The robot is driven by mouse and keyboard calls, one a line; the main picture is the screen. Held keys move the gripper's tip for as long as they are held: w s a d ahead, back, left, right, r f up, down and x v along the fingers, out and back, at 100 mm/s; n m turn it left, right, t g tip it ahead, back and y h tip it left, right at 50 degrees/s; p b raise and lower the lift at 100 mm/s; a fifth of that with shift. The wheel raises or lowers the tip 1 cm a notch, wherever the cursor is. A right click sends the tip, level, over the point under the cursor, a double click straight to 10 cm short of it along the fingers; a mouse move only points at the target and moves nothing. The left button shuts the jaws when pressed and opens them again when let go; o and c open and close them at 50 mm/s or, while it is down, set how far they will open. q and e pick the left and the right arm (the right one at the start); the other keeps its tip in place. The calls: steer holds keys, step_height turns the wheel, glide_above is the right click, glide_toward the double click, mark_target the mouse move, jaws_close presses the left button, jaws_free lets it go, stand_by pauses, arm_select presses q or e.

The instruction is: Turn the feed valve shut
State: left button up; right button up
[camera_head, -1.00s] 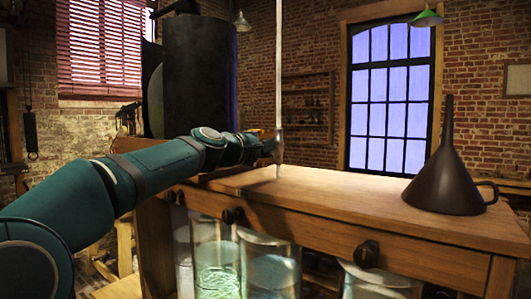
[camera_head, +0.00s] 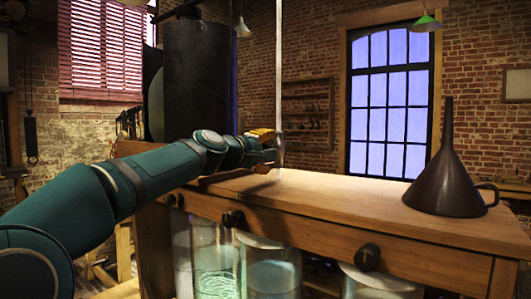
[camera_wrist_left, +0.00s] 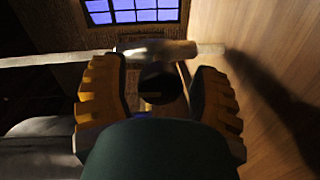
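A thin pale feed pipe (camera_head: 279,70) hangs from above and comes down to the tabletop's back edge. In the left wrist view the pipe (camera_wrist_left: 50,60) runs across the picture, with a tan fitting (camera_wrist_left: 165,50) on it. A dark round part (camera_wrist_left: 157,84), perhaps the valve's knob, lies between the fingers. My left gripper (camera_wrist_left: 158,95) is open around that part, with a gap on both sides. In the head view my left gripper (camera_head: 268,145) is at the pipe, one yellow finger on top, and hides the valve. My right gripper is out of view.
A wooden table (camera_head: 350,200) carries a dark funnel (camera_head: 447,180) at its right. Dark knobs (camera_head: 368,256) stick out of its front. Glass jars (camera_head: 216,265) stand below. A big black cylinder (camera_head: 197,85) stands behind my left arm. The middle of the tabletop is clear.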

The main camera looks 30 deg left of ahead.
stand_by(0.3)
arm_select(q)
steer(key=s, duration=1.2)
steer(key=shift+a+r, duration=0.4)
steer(key=shift+a, duration=0.05)
